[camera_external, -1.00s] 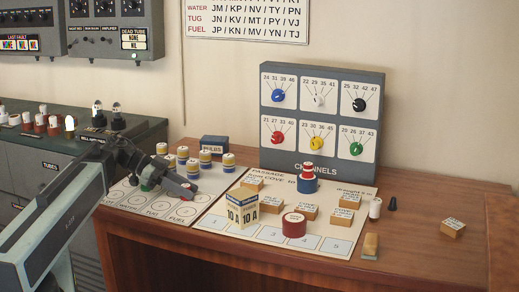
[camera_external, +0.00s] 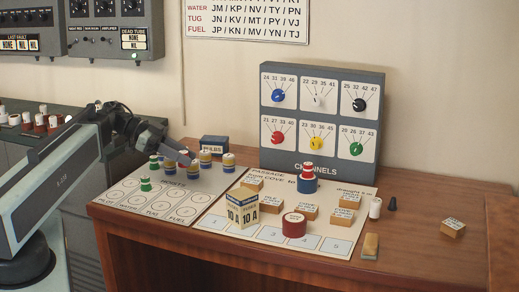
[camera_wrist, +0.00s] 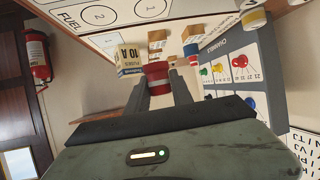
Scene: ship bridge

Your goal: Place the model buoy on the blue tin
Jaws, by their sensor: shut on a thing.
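The blue tin (camera_external: 307,186) stands on the passage sheet in front of the channel panel. A red-and-white banded piece, which looks like the model buoy (camera_external: 308,170), stands upright on top of it. My gripper (camera_external: 184,160) is above the back of the sheet of numbered circles, well left of the tin. It is shut on a small red piece, mostly hidden by the fingers in the external view. In the wrist view, red and white show between my fingers (camera_wrist: 160,88), and I cannot clearly part the held piece from the red tin behind.
A red tin (camera_external: 294,226), a fuse box (camera_external: 242,210) and several wooden blocks share the passage sheet. Yellow-and-blue pieces (camera_external: 228,160) stand close to my gripper, and green pieces (camera_external: 146,184) to its left. The desk's right side is mostly free.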

